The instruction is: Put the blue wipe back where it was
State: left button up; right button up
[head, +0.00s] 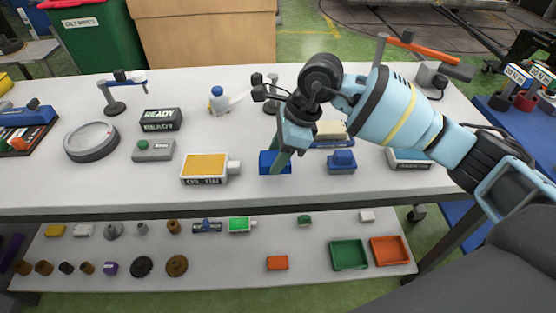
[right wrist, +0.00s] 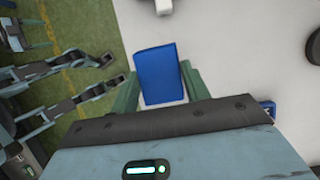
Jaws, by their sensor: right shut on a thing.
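The blue wipe (head: 268,162) is a small dark blue flat block near the front edge of the table, just right of the yellow-topped tin. My right gripper (head: 280,161) reaches down to it from the right and is shut on it. In the right wrist view the wipe (right wrist: 158,74) sits between the two green fingers of my right gripper (right wrist: 160,90). I cannot tell whether the wipe touches the table top. My left gripper is not in view.
The table (head: 110,192) has a yellow-topped oil tin (head: 205,167) left of the wipe and a blue block (head: 341,161) to its right. A green bin (head: 95,38) stands behind the table. A lower shelf (head: 330,222) holds small parts and trays. The table's front left is clear.

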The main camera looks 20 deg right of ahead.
jog(key=shift+w+d, duration=0.2)
jog(key=shift+w, duration=0.35)
jog(key=shift+s+f, duration=0.1)
jog(key=shift+f, duration=1.7)
jog(key=shift+f, duration=0.15)
jog(key=o, duration=0.9)
jog(key=v, duration=1.2)
